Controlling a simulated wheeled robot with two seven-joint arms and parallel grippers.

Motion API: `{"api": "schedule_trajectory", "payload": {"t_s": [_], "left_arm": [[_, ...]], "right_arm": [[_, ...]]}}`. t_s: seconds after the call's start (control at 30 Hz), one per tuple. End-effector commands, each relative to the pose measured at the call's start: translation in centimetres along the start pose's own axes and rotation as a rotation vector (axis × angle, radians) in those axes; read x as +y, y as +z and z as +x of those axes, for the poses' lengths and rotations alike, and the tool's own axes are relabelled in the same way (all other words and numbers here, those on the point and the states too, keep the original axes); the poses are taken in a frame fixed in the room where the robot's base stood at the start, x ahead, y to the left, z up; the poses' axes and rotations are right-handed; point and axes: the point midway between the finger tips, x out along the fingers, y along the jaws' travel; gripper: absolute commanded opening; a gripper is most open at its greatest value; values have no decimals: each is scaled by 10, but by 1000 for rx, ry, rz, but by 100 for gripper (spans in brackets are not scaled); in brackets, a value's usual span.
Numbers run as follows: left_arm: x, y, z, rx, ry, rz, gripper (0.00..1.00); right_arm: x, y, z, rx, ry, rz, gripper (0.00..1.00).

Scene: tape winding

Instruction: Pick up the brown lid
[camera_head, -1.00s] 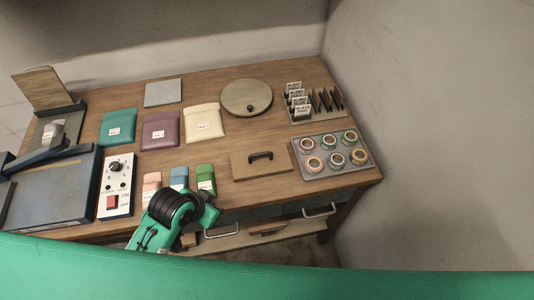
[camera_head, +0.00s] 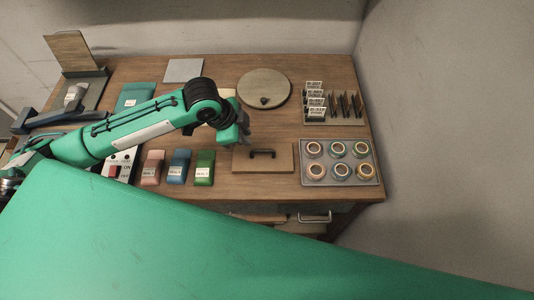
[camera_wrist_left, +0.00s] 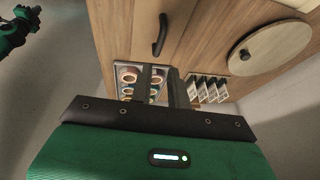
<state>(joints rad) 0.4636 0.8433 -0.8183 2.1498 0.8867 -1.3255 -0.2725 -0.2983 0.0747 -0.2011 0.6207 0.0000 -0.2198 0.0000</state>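The brown lid (camera_head: 282,158) is a flat rectangular board with a black bar handle (camera_head: 262,153), lying on the wooden table near its front edge. In the left wrist view the handle (camera_wrist_left: 160,35) stands up from the lid (camera_wrist_left: 138,28) at the top. My left gripper (camera_head: 244,132) hangs above the table at the lid's upper left, apart from the handle. In the left wrist view its two dark fingers (camera_wrist_left: 161,88) stand apart with nothing between them. A green and black part of my other arm shows at the wrist view's upper left, too unclear to read its gripper.
A grey tray of tape rolls (camera_head: 307,177) lies right of the lid, with a card rack (camera_head: 345,122) behind it. A round wooden disc (camera_head: 264,86) lies farther back. Pink, blue and green pouches (camera_head: 204,167) lie to the left. Bare tabletop lies between disc and lid.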

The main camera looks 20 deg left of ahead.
Motion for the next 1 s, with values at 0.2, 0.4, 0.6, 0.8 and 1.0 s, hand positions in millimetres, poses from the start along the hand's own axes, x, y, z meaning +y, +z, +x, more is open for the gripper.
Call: {"api": "schedule_trajectory", "payload": {"t_s": [0.2,0.4,0.6,0.8,1.0], "left_arm": [[1,-1,43,-1,5,-3,18],[1,-1,70,1,2,-2,18],[1,-1,81,0,2,-1,18],[1,-1,105,-1,2,-2,18],[1,1,125,-1,0,-1,18]], "right_arm": [[1,2,-12,-4,1,-1,0],[3,3,-17,-6,3,-2,0],[7,3,-24,-6,7,-3,0],[8,1,-40,-6,8,-2,0],[8,0,-43,-6,8,-2,0]]}}
